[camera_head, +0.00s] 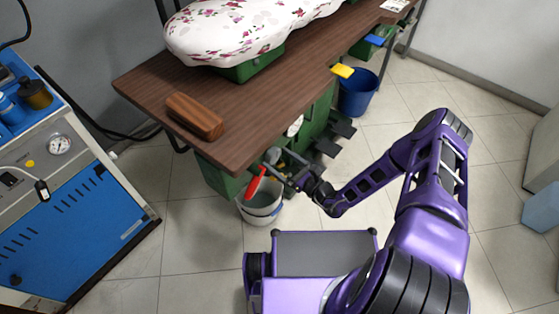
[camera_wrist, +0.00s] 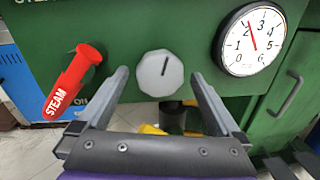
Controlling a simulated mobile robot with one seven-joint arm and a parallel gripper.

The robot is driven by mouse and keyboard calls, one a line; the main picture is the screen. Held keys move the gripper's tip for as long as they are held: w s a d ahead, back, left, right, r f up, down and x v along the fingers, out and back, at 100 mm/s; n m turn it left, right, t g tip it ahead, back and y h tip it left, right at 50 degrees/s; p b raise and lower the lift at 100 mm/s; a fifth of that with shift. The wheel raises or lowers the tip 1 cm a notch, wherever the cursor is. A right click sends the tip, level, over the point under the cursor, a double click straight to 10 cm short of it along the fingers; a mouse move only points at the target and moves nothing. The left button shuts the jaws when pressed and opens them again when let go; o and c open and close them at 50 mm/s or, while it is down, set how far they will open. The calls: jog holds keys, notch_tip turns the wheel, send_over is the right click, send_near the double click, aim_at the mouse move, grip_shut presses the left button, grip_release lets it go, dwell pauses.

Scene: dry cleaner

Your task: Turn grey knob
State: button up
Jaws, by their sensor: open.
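The grey knob (camera_wrist: 159,73) is a pale faceted dial with a dark upright line, on the green machine panel (camera_wrist: 180,25) in the wrist view. My gripper (camera_wrist: 160,76) is open, with one finger to the left of the knob and one to the right. A gap shows between each fingertip and the knob in the picture; the depth between them is hard to tell. In the head view my gripper (camera_head: 279,166) is under the wooden table's front edge, and I cannot make out the knob there.
A red STEAM lever (camera_wrist: 72,82) is left of the knob; a white pressure gauge (camera_wrist: 252,40) is to its right. In the head view, a bucket (camera_head: 262,207) stands below my gripper, and the wooden tabletop (camera_head: 240,110) overhangs the panel.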

jog(key=c, duration=1.3)
